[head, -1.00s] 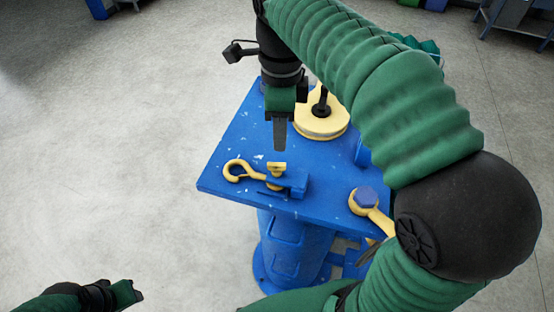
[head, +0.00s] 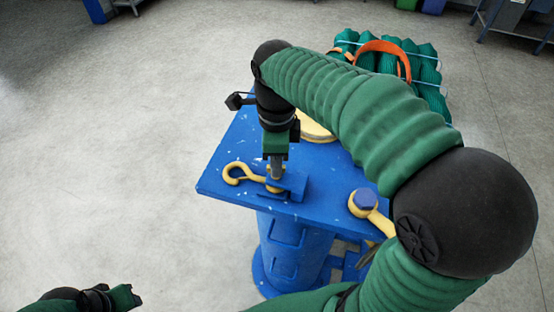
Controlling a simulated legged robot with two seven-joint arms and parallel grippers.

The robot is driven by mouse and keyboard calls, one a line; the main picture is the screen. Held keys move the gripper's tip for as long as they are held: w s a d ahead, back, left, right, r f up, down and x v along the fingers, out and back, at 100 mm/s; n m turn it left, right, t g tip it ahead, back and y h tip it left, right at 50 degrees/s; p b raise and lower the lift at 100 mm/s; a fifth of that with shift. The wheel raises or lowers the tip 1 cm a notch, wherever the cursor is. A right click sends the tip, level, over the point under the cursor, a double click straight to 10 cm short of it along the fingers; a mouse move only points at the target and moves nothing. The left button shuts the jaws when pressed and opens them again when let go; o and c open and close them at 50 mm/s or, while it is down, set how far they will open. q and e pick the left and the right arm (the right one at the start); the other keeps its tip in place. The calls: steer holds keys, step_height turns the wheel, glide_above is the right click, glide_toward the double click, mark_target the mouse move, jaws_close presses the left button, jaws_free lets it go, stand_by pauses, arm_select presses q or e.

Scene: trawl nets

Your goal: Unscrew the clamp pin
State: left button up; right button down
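The clamp pin (head: 274,189) is yellow and stands at the blue clamp block (head: 293,183) on the blue stand's top. Only its lower part shows in the head view; its head is hidden behind my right gripper's fingers. My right gripper (head: 276,171) points straight down over the pin, with its fingertips at the pin's head. The fingers are seen edge-on, so I cannot tell whether they grip it. My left gripper (head: 133,297) is low at the left, away from the stand, and its opening is unclear.
A yellow eye fitting with a blue bolt (head: 364,198) sits at the right edge of the blue stand (head: 225,152). A yellow disc (head: 316,130) is partly hidden behind my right arm. Green netting with an orange strap (head: 423,66) lies behind.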

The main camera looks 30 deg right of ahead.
steer(key=shift+w+a+r, duration=0.1)
steer(key=shift+a+r, duration=0.05)
steer(key=shift+a, duration=0.15)
steer(key=shift+d+n, duration=0.1)
steer(key=shift+n, duration=0.2)
steer(key=shift+r+n+p, duration=0.1)
steer(key=shift+n+p, duration=0.45)
steer(key=shift+n, duration=0.75)
arm_select(q)
steer(key=shift+a+r, duration=0.2)
steer(key=shift+r, duration=0.35)
arm_select(e)
steer(key=c, duration=1.7)
jaws_free()
steer(key=shift+o, duration=1)
steer(key=shift+w, duration=0.1)
arm_select(q)
steer(key=shift+w+a+f, duration=0.1)
steer(key=shift+w+a, duration=0.05)
steer(key=shift+a, duration=0.15)
arm_select(e)
steer(key=shift+a, duration=0.3)
